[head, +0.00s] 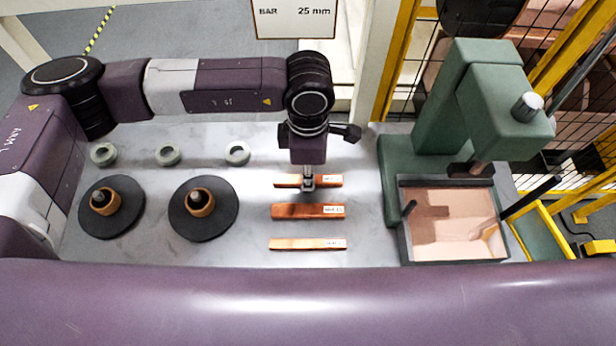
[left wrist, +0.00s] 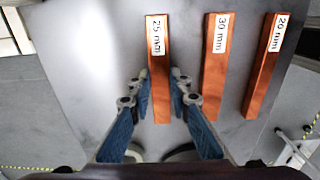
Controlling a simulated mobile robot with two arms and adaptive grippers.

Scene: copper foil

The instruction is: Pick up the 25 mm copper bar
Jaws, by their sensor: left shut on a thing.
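The 25 mm copper bar (head: 329,181) is the farthest of three bars lying in a column on the grey table. Its "25 mm" label reads clearly in the left wrist view (left wrist: 160,62). My left gripper (head: 308,186) points down over the bar's middle and is shut on it, with one finger on each long side in the left wrist view (left wrist: 159,80). I cannot see a gap between bar and table. The 30 mm bar (head: 300,211) and the 20 mm bar (head: 300,244) lie nearer, apart from the fingers. My right gripper is not in view.
A green press (head: 440,120) with a copper-lined tray (head: 402,235) stands at the right. Two black discs (head: 112,228) (head: 215,228) with copper rings lie at the left, with three grey rings (head: 168,154) behind. A sign (head: 294,20) reads "BAR 25 mm".

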